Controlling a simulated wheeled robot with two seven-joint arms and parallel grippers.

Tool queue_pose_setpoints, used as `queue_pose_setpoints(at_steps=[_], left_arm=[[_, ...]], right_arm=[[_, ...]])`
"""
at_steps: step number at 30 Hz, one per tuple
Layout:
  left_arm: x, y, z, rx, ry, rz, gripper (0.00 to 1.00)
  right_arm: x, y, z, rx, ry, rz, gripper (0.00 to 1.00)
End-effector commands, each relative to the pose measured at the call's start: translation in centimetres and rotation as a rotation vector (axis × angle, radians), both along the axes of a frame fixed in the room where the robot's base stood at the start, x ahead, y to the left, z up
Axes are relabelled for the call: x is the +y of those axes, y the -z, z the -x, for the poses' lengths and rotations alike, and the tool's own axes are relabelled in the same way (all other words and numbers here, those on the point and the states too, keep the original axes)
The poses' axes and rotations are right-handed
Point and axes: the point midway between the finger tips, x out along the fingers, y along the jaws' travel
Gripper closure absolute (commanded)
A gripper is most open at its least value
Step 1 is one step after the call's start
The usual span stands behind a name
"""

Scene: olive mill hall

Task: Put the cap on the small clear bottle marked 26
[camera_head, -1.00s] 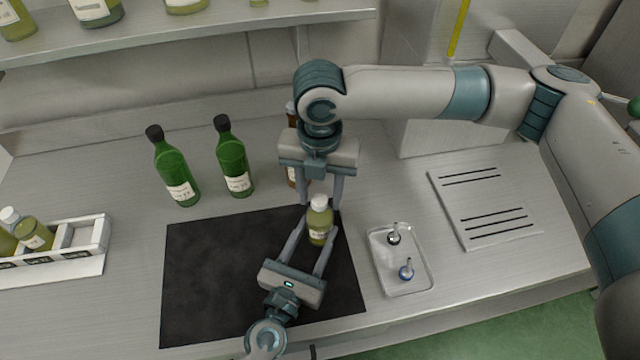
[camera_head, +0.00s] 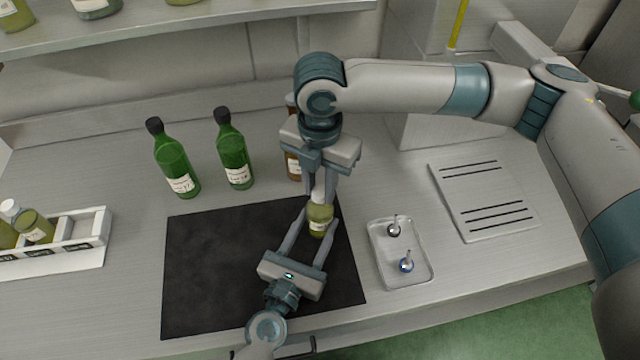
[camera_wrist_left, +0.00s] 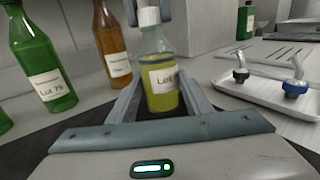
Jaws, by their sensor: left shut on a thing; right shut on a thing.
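The small clear bottle (camera_head: 318,222) holds yellow-green liquid and stands upright at the right part of the dark mat. Its label reads "Lot" in the left wrist view (camera_wrist_left: 160,82); the number is not readable. My left gripper (camera_head: 310,232) is shut on the bottle's body from the front. The white cap (camera_wrist_left: 149,16) is at the top of the bottle's neck, upright and in line with it. My right gripper (camera_head: 317,192) comes down from above and is shut on the cap; its fingers partly hide it. I cannot tell how tightly the cap sits.
Two green bottles (camera_head: 174,165) (camera_head: 234,155) and a brown bottle (camera_head: 293,167) stand behind the dark mat (camera_head: 215,270). A white tray (camera_head: 412,274) with two small stoppers lies to the right, near a slotted plate (camera_head: 484,200). A white rack (camera_head: 75,260) with bottles is at the left.

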Motion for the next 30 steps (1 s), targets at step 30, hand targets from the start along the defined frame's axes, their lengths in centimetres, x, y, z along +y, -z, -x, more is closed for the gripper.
queue_pose_setpoints(at_steps=[30], left_arm=[[0.09,-0.02,-0.05,-0.001,-0.002,0.0,1.0]], right_arm=[[0.02,0.12,0.08,0.0,1.324,0.001,1.0]])
